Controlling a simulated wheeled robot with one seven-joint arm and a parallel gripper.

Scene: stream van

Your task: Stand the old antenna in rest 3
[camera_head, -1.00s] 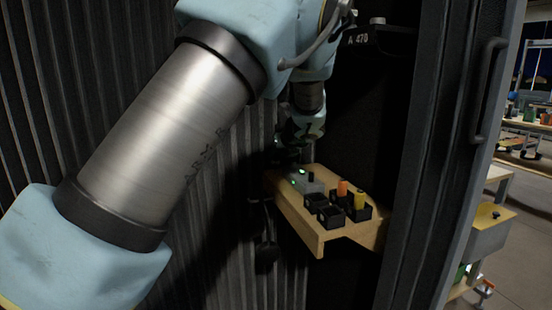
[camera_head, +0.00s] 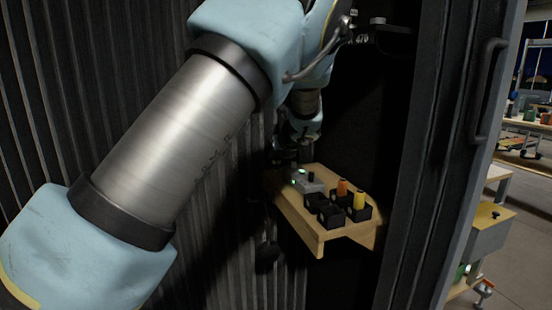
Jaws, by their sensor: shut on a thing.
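My gripper (camera_head: 287,160) is at the left end of a small wooden shelf (camera_head: 307,236), just behind and left of a grey box (camera_head: 308,184) with small lit lamps. It is shut on a dark thing, most likely the old antenna, whose shape is lost in the shadow. A short black stub (camera_head: 311,176) stands upright on the box. Several black square rests stand on the shelf. One holds an orange piece (camera_head: 342,187) and one a yellow piece (camera_head: 359,200). The front left rest (camera_head: 330,216) and the rest behind it (camera_head: 316,200) look empty. Rest numbers are not readable.
A dark ribbed wall (camera_head: 215,235) runs left of the shelf, with a dark object (camera_head: 266,255) hanging beside it. A door edge with a handle (camera_head: 486,90) stands close on the right. A dark bracket (camera_head: 380,40) juts out above.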

